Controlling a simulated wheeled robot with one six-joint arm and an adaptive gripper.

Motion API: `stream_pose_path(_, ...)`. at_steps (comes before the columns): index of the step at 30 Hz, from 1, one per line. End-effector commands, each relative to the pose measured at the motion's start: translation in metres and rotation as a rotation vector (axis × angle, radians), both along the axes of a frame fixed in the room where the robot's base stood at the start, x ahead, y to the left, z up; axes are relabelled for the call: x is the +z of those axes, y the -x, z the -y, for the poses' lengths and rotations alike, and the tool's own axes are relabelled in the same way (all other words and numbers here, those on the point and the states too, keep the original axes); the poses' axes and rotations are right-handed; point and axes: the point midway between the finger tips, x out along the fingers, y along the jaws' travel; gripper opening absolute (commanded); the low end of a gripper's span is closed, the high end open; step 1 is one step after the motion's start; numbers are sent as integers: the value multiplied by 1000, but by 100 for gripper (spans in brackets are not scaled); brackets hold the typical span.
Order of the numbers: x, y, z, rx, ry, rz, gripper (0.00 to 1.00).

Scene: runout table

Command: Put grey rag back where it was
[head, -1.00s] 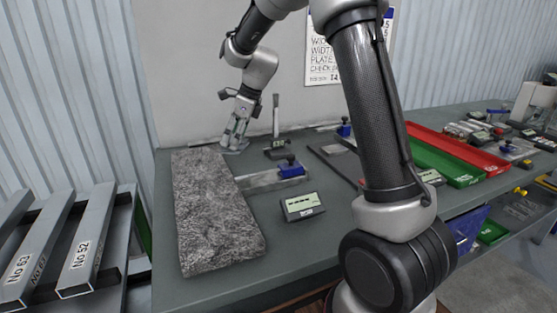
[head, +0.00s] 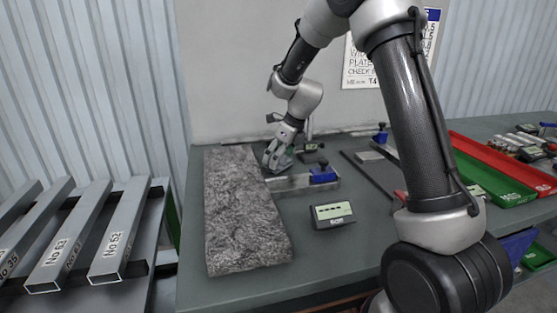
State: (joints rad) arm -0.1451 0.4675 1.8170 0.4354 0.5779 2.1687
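My gripper (head: 274,166) is low over the table, pointing down, next to the right edge of the long grey mottled slab (head: 240,220), near its far end. It is small in the head view, and I cannot tell whether its fingers are open or shut. A greyish patch shows at the fingertips. It may be the grey rag, but I cannot tell it apart from the fingers. No rag shows clearly elsewhere.
A metal bar with a blue block (head: 322,175) lies right of the slab. A display box (head: 333,214) stands nearer. Red (head: 495,160) and green (head: 490,184) trays lie at right. The front table strip is clear.

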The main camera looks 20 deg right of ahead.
Motion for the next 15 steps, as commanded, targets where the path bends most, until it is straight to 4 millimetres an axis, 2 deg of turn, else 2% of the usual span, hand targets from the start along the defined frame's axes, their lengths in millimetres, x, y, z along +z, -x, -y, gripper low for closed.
stream_pose_path(1, -8, 0, 0, 0, 1, -2, 62)
stream_pose_path(3, -12, 0, 0, 0, 1, 1, 62)
stream_pose_path(13, -15, 0, 0, 0, 0, 0, 62)
stream_pose_path(14, -15, 0, 0, 0, 0, 0, 90)
stream_pose_path(15, -15, 0, 0, 0, 0, 0, 97)
